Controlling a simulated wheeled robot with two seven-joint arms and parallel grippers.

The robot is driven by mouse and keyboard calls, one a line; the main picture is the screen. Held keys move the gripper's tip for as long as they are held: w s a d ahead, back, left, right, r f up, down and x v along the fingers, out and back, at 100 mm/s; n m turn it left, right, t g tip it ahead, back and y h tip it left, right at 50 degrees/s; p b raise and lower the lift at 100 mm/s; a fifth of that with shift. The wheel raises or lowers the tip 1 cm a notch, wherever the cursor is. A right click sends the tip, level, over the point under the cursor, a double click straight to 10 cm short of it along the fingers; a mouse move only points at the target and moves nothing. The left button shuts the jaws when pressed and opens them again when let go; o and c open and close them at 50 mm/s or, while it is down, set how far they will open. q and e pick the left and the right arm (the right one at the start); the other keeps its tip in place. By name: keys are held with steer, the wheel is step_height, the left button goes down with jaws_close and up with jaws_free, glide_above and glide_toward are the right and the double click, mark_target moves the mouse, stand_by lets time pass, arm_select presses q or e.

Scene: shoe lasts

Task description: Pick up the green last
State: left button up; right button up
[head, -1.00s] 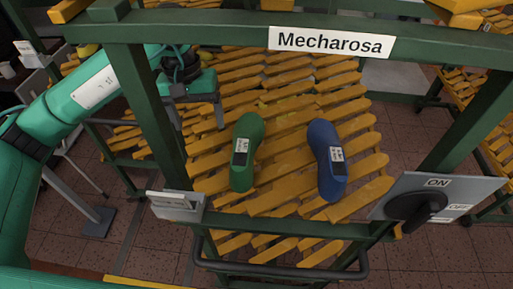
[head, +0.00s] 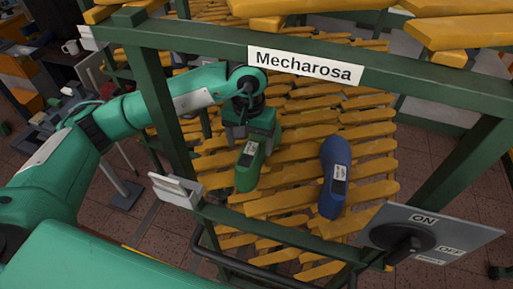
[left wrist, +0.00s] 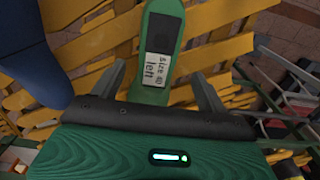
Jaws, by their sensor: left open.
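The green last (head: 246,172) lies on the yellow slatted rack, left of the blue last (head: 335,178). My left gripper (head: 247,146) is over the far end of the green last and hides that end in the head view. In the left wrist view the green last (left wrist: 161,62) with its white and dark label lies between the two open fingers (left wrist: 160,84), with a gap on each side. The blue last shows in part at the left of the left wrist view (left wrist: 30,45). My right gripper is not in view.
The yellow slatted rack (head: 310,115) has a green frame with a "Mecharosa" sign (head: 304,66) on its upper bar. A grey panel with a black knob (head: 428,237) is at the front right. A small white holder (head: 177,190) is on the front left corner.

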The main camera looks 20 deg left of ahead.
arm_select(q)
steer(key=shift+f+p, duration=0.35)
steer(key=shift+f, duration=0.05)
steer(key=f+p, duration=0.2)
steer(key=f, duration=0.2)
steer(key=shift+d, duration=0.2)
steer(key=shift+f, duration=0.3)
steer(key=shift+c, duration=0.3)
steer(key=c, duration=1.4)
steer(key=shift+w, duration=0.1)
steer(key=shift+c, duration=0.2)
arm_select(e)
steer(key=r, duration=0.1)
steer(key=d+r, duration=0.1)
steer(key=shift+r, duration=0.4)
